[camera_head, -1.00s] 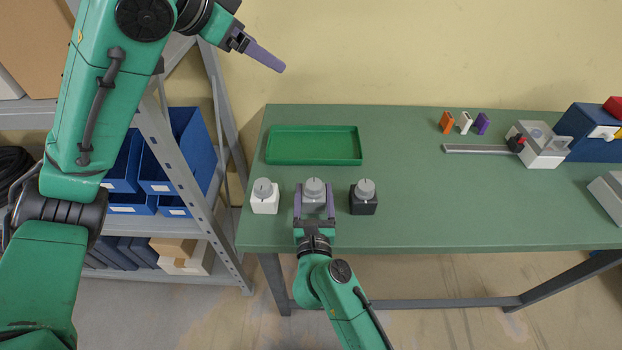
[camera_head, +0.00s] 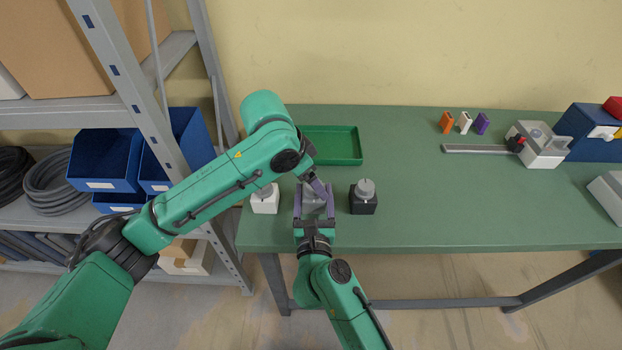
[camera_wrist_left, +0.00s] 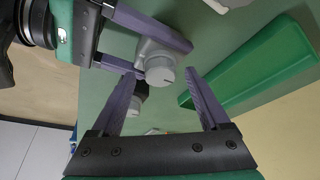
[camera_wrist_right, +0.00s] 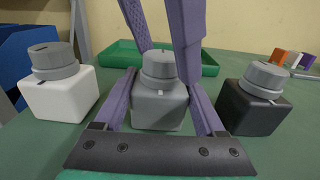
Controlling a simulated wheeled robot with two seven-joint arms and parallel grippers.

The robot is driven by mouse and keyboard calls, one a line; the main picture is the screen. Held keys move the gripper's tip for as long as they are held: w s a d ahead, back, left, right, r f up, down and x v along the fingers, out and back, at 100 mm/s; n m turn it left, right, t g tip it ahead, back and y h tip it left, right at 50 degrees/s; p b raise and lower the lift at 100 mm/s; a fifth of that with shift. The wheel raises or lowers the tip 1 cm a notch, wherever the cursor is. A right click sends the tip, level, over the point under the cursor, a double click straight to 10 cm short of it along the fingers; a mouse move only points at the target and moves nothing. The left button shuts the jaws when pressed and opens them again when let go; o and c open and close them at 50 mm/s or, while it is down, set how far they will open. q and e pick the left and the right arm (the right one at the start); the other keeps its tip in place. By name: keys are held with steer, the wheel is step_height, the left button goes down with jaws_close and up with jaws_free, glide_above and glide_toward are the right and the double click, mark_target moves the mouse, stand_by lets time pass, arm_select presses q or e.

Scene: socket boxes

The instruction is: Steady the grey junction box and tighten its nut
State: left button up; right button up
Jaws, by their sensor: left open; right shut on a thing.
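The grey junction box (camera_wrist_right: 160,108) stands on the table between a white box (camera_wrist_right: 60,95) and a black box (camera_wrist_right: 252,108). Its round grey nut (camera_wrist_right: 159,66) sits on top. My right gripper (camera_head: 314,206) is shut on the grey box, one finger along each side. My left gripper (camera_wrist_left: 165,95) is open, above and behind the grey box. Its fingers point down at the nut, which shows between and beyond the fingertips in the left wrist view (camera_wrist_left: 160,72). In the head view the left fingers partly cover the nut.
A green tray (camera_head: 345,160) lies behind the boxes, partly hidden by my left arm. Orange, white and purple pieces (camera_head: 464,122) and a grey-white device (camera_head: 540,145) stand at the right. The table's middle right is clear. A shelf with blue bins (camera_head: 105,160) stands at the left.

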arm_select(q)
jaws_close()
steer(key=shift+w+m, duration=0.1)
steer(key=shift+m, duration=0.3)
steer(key=m, duration=0.2)
steer(key=m+g, duration=0.1)
steer(key=shift+w+a+m+g+h, duration=0.1)
steer(key=shift+w+m+g+h, duration=0.05)
steer(key=shift+m+g+h, duration=0.2)
steer(key=m+g, duration=0.1)
steer(key=m, duration=0.1)
steer(key=m+g, duration=0.1)
steer(key=m, duration=0.2)
steer(key=shift+w+m, duration=0.2)
steer(key=shift+m, duration=0.05)
steer(key=m+g, duration=0.1)
steer(key=m, duration=0.1)
steer(key=m+g+y, duration=0.1)
steer(key=m, duration=0.2)
steer(key=shift+w, duration=0.15)
steer(key=shift+w+d+m+g+y, duration=0.1)
steer(key=shift+m+g+y, duration=0.2)
steer(key=shift+m, duration=0.9)
steer(key=shift+d+m+g+y, duration=0.15)
steer(key=shift+m+y, duration=0.2)
steer(key=shift+m, duration=0.85)
steer(key=shift+a, duration=0.1)
